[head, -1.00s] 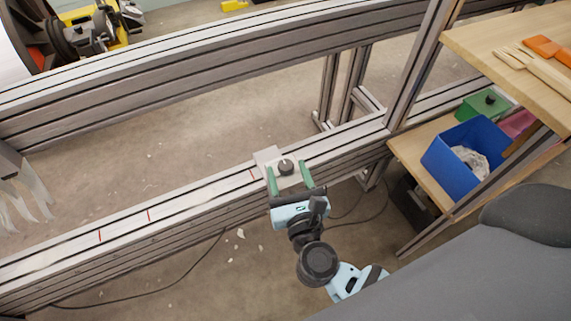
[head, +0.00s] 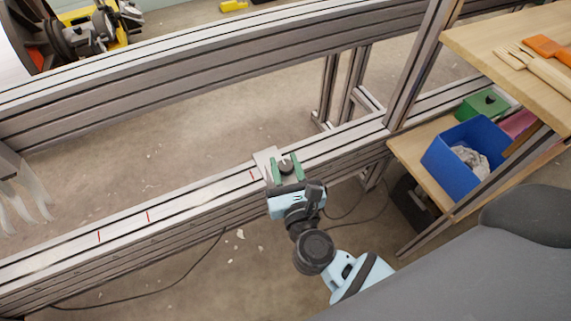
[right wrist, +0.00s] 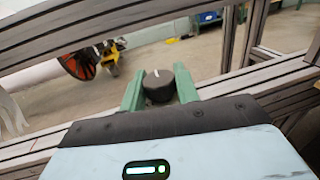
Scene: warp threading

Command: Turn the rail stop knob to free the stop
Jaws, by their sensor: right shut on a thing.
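The rail stop is a small pale grey block (head: 264,157) on the lower metal rail (head: 198,198). Its black round knob (head: 286,167) sits on top; in the right wrist view the knob (right wrist: 158,87) shows a white pointer line. My right gripper (head: 287,170) has its two green fingers on either side of the knob, shut on it. In the right wrist view the fingers (right wrist: 159,88) flank the knob closely. My left gripper is not in view.
Red marks (head: 148,216) cross the rail left of the stop. An upright post (head: 416,65) stands to the right. A wooden shelf (head: 408,148) holds a blue bin (head: 447,165) and a green box (head: 470,108). Grey curved strips (head: 22,195) hang at the left edge.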

